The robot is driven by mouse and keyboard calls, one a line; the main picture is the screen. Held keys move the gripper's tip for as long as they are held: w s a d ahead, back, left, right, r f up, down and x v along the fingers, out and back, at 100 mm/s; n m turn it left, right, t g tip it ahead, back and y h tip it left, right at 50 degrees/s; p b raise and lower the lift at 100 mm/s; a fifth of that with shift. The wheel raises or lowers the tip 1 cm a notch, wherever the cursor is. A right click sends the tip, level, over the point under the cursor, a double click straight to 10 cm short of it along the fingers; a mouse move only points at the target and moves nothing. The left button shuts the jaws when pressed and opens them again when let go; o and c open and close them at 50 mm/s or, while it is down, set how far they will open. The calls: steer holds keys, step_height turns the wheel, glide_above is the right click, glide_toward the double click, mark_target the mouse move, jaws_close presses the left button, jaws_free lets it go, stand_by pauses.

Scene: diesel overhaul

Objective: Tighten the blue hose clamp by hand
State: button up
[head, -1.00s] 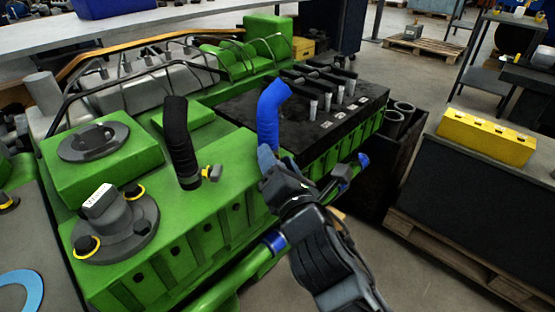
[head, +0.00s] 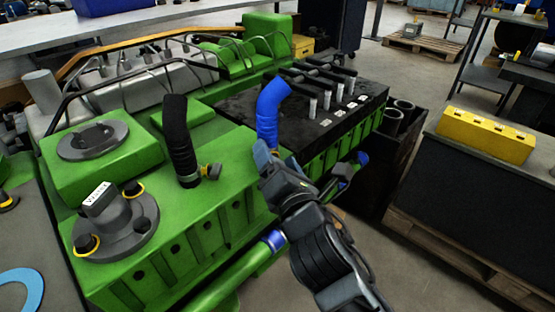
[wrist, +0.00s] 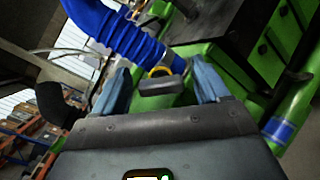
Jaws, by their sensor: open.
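The blue hose (head: 270,108) rises from the green engine deck and bends to the right at its top. In the wrist view the blue hose (wrist: 125,38) comes in from the upper left. A clamp with a yellow ring and a dark grey screw block (wrist: 162,86) sits at the hose's lower end. My gripper (head: 264,156) is at the hose's base in the head view, hiding the clamp there. In the wrist view my gripper (wrist: 160,85) is open, its two blue-grey fingers on either side of the block. I cannot tell whether they touch it.
A black cover with several upright metal injectors (head: 327,100) lies behind the blue hose. A pipe with blue bands (head: 274,240) runs along the engine's near side.

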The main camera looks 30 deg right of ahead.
steer(key=v, duration=0.7)
steer(key=shift+s, duration=0.4)
